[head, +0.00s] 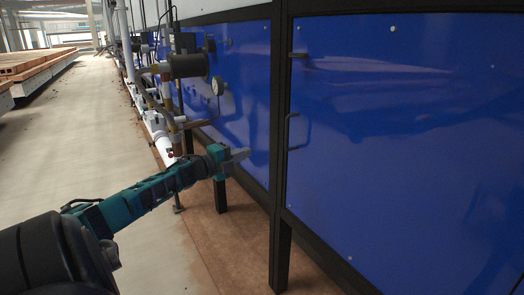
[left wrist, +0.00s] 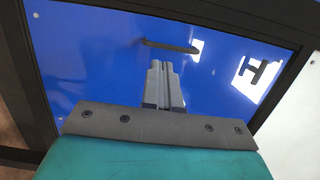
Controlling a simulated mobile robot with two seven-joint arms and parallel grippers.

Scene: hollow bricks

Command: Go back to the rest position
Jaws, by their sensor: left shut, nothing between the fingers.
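My left gripper (head: 238,158) reaches in from the lower left of the head view, on a teal and dark arm. Its grey fingers are together and empty, in front of the blue panels. In the left wrist view the shut fingers (left wrist: 162,68) point at a blue panel (left wrist: 90,70) with a dark bar handle (left wrist: 170,46) just beyond their tips. I cannot tell how far the tips are from the panel. My right gripper is in neither view.
A large blue door panel (head: 400,130) in a black frame (head: 283,90) fills the right, with a handle (head: 291,130). Pipes with a gauge (head: 218,86) and valves stand beside it. Bricks (head: 30,65) lie on a low platform at far left.

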